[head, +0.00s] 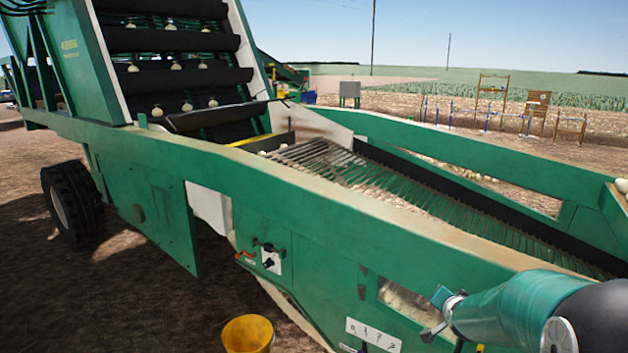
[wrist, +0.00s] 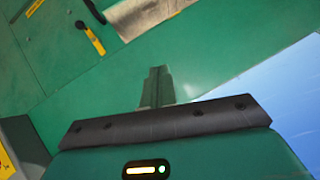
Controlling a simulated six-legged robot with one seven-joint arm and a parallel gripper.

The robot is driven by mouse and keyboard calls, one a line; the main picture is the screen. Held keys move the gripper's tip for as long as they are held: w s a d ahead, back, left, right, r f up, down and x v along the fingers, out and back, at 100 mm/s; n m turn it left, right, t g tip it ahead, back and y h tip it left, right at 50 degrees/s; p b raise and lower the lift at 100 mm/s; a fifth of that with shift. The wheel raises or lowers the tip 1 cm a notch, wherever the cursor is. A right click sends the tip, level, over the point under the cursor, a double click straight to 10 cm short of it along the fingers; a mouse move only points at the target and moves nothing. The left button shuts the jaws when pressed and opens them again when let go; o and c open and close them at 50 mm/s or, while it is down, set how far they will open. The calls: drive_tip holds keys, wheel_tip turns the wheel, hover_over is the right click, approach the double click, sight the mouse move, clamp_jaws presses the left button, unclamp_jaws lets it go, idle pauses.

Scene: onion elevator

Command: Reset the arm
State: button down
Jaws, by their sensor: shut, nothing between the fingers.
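My gripper (wrist: 156,75) shows in the wrist view with its two green fingers together and nothing between them. It points toward the green side of the onion elevator (wrist: 130,68). I cannot tell how far its tips are from that panel. In the head view my teal arm reaches in from the lower right, close to the near green side wall of the elevator (head: 330,190).
A yellow-handled lever (wrist: 93,38) is at the wrist view's upper left. In the head view, a switch box (head: 270,260) sits on the side wall, above a yellow bucket (head: 248,334). The slatted conveyor (head: 400,185) lies beyond the wall. Bare ground is open at left.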

drive_tip(key=s+a+r+n+g+y, duration=0.15)
drive_tip(key=s+a+r+n, duration=0.25)
drive_tip(key=s+a+r, duration=0.7)
drive_tip(key=s+a+n+g, duration=0.2)
drive_tip(key=s+a, duration=0.1)
drive_tip(key=s, duration=0.7)
drive_tip(key=s+a+n+g+y, duration=0.1)
drive_tip(key=s+a+n, duration=0.2)
drive_tip(key=s, duration=0.8)
drive_tip(key=shift+g, duration=0.35)
drive_tip(key=shift+w, duration=0.1)
